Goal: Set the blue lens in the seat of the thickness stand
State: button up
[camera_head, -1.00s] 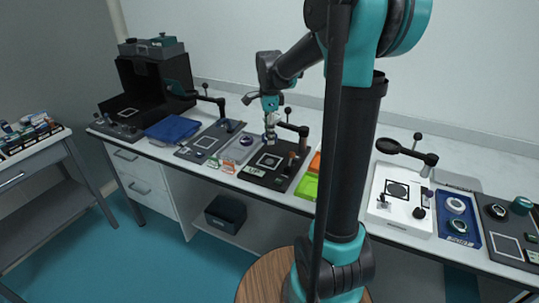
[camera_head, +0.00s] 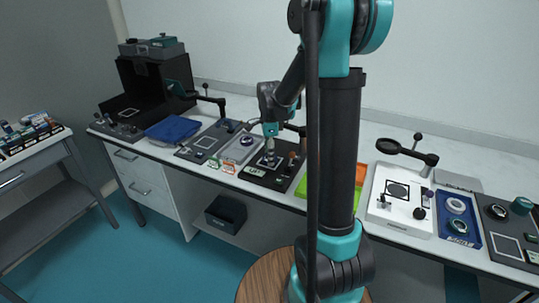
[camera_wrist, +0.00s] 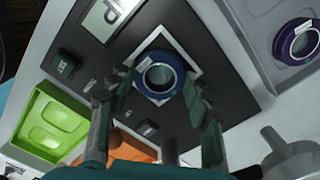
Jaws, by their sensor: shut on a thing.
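The blue lens (camera_wrist: 160,75), a clear disc in a dark blue ring with a small pale tag, is between my fingertips in the wrist view. My gripper (camera_wrist: 158,84) is shut on its ring from both sides. In the head view my gripper (camera_head: 269,152) points down over a dark plate (camera_head: 254,178), which I take for the thickness stand. The wrist view shows the lens over the white square outline on this dark plate (camera_wrist: 215,65). Whether the lens touches the seat or hangs just above it, I cannot tell.
A grey tray (camera_wrist: 262,22) with another blue-purple ringed lens (camera_wrist: 298,42) lies beside the plate. A green tray (camera_wrist: 48,122) and an orange tray (camera_wrist: 130,150) are on the other side. A dark post with a knob stands near the plate's right edge in the head view (camera_head: 291,160).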

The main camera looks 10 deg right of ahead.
jog(key=shift+f, duration=0.1)
jog(key=o, duration=1.3)
notch_tip(320, 180, up, 12)
